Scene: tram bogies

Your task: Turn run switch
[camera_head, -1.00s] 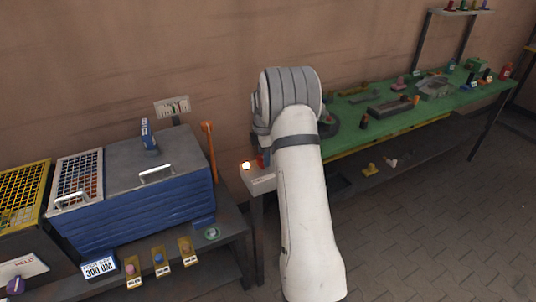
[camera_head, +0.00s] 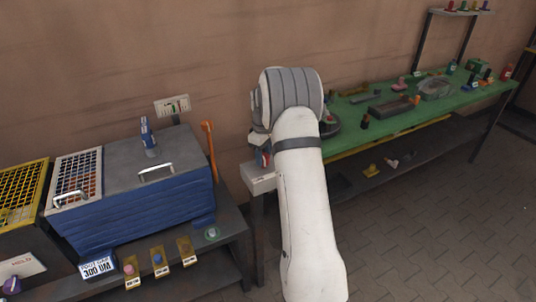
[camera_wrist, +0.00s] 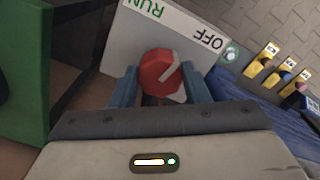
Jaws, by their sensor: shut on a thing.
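The run switch is a red round knob (camera_wrist: 158,74) with a white pointer mark, on a pale panel (camera_wrist: 118,60) lettered RUN and OFF. In the wrist view the mark leans up and right, toward the OFF side. My gripper (camera_wrist: 160,90) has its two blue fingers on either side of the knob and is shut on it. In the head view the pale switch box (camera_head: 258,182) stands at the left end of the green bench, and my gripper (camera_head: 262,157) is at its top, partly hidden by my arm.
A blue cabinet (camera_head: 140,205) with a grey lid stands left of the switch box. An orange-handled tool (camera_head: 209,150) stands upright between them. The green bench (camera_head: 395,122) runs right, with several parts on it. Open paved floor (camera_head: 430,220) lies in front.

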